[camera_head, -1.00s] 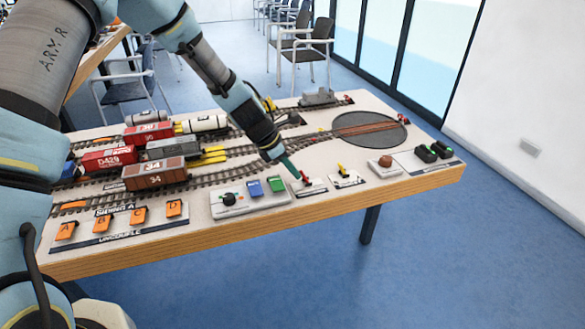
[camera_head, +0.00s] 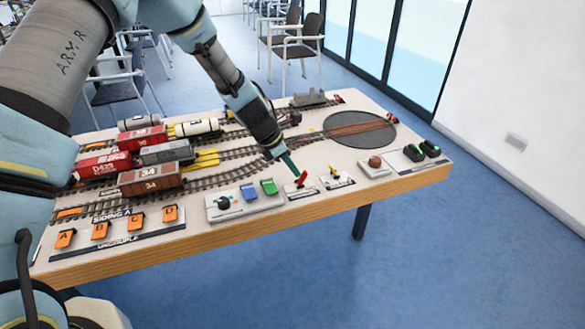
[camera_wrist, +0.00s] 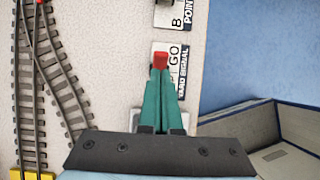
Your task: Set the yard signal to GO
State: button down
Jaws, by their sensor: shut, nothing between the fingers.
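The yard signal lever has a red handle (camera_head: 301,178) on a small white plate (camera_head: 303,189) near the table's front edge. In the wrist view its red tip (camera_wrist: 161,57) shows just beyond my fingertips, beside the printed word GO on the plate labelled YARD SIGNAL (camera_wrist: 182,72). My gripper (camera_head: 291,168) has green fingers, shut with nothing between them. The fingertips (camera_wrist: 158,72) are at or very near the red handle; whether they touch it I cannot tell. The fingers hide the lever's lower part in the wrist view.
A yellow lever (camera_head: 334,171) stands just right of the signal. A control box (camera_head: 243,201) with a black knob, blue and green buttons is to the left. Wagons (camera_head: 150,180) stand on tracks further left. A turntable (camera_head: 360,130) lies behind.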

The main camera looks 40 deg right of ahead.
jog(key=shift+r+p, duration=0.6)
jog(key=shift+r, duration=0.2)
jog(key=shift+r, duration=0.1)
